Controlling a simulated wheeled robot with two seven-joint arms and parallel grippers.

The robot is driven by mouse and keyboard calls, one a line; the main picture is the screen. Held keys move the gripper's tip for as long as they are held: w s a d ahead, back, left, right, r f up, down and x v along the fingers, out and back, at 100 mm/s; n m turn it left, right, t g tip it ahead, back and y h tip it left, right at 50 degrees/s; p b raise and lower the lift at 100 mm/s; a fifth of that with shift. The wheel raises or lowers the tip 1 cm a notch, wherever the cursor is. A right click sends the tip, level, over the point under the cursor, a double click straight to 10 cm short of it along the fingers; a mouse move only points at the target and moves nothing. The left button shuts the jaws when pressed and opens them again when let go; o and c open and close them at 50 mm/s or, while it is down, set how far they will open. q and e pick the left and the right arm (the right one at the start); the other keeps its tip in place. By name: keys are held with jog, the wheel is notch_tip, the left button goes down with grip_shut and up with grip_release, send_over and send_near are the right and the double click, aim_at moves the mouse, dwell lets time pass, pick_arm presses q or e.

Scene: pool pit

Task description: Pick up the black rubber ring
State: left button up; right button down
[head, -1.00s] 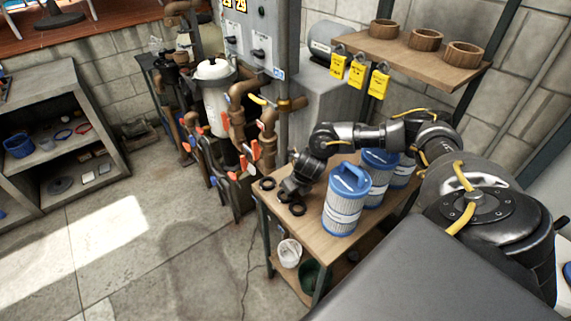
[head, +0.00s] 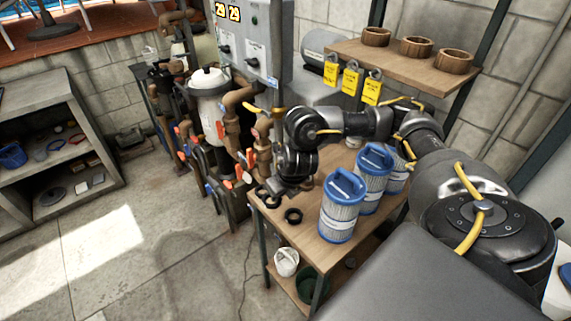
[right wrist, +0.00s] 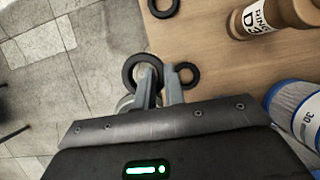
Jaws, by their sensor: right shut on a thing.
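My right gripper (right wrist: 160,88) is shut on a black rubber ring (right wrist: 130,68), which shows larger than the other rings in the right wrist view and overlaps the table edge there. In the head view my right gripper (head: 284,190) is over the table's front left corner, and its fingertips are hard to make out. A second black ring (right wrist: 193,76) lies on the wood beside the right finger. A third black ring (right wrist: 163,7) lies near the table edge at the top. One loose ring (head: 293,216) shows clearly in the head view. My left gripper is out of view.
Blue-capped filter cartridges (head: 343,207) stand on the wooden table (head: 312,238) right of the gripper. A brown labelled bottle (right wrist: 262,18) is at upper right in the wrist view. Pipes and valves (head: 232,135) stand behind left. Open floor (head: 150,265) lies left.

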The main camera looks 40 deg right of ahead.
aim_at(268, 204)
jog(key=s+a+r+p, duration=0.1)
jog(key=a, duration=0.1)
jog(key=s+a+r, duration=0.1)
jog(key=a, duration=0.1)
jog(key=s+a+r+p, duration=0.1)
jog(key=a, duration=0.1)
jog(key=shift+s+a+r+p, duration=0.15)
jog(key=shift+a+p, duration=0.1)
jog(key=shift+p, duration=0.05)
